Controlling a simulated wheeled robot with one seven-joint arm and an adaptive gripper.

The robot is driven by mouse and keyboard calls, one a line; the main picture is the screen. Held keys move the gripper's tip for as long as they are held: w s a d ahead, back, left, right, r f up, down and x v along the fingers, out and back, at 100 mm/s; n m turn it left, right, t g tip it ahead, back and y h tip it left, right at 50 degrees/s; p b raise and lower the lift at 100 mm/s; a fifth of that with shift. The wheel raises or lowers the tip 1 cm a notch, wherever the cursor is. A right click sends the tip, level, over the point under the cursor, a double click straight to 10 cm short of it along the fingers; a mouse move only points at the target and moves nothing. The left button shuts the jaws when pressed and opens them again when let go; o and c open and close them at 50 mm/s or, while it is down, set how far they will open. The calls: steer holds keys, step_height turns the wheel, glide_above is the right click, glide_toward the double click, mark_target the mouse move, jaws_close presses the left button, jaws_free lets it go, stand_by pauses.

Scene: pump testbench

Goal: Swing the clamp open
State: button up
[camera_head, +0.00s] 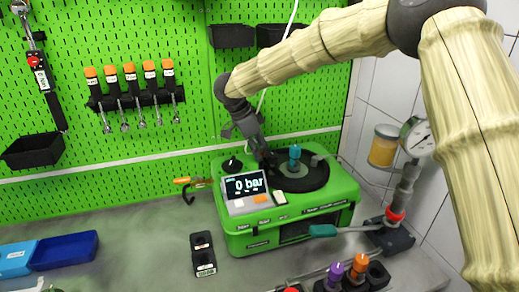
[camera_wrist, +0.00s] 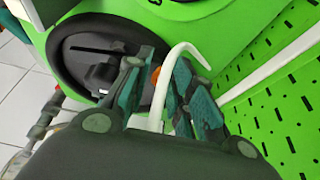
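The green pump testbench (camera_head: 290,230) stands on the grey worktop, with a black round plate (camera_head: 315,178) on its top. A teal part (camera_head: 295,152) stands upright on the plate; I cannot tell if it belongs to the clamp. My gripper (camera_head: 266,160) is low at the plate's left rear edge. In the wrist view its fingers (camera_wrist: 160,80) are apart, with the black plate (camera_wrist: 75,48) beyond them. A white curved piece (camera_wrist: 162,90) and a small orange spot (camera_wrist: 155,74) show between the fingers. Contact is unclear. The clamp is not clearly distinguishable and may be hidden by my gripper.
A display reading 0 bar (camera_head: 245,185) is at the bench's front left. The green pegboard (camera_head: 100,150) is close behind. A black holder (camera_head: 203,253) stands on the worktop.

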jaws_close()
steer(key=shift+r+p, duration=0.1)
steer(key=shift+p, duration=0.2)
steer(key=shift+w+d+m+p, duration=0.2)
steer(key=shift+d+m+p, duration=0.05)
steer(key=shift+m+p, duration=0.3)
steer(key=shift+o, duration=0.6)
jaws_free()
steer(key=shift+d, duration=0.1)
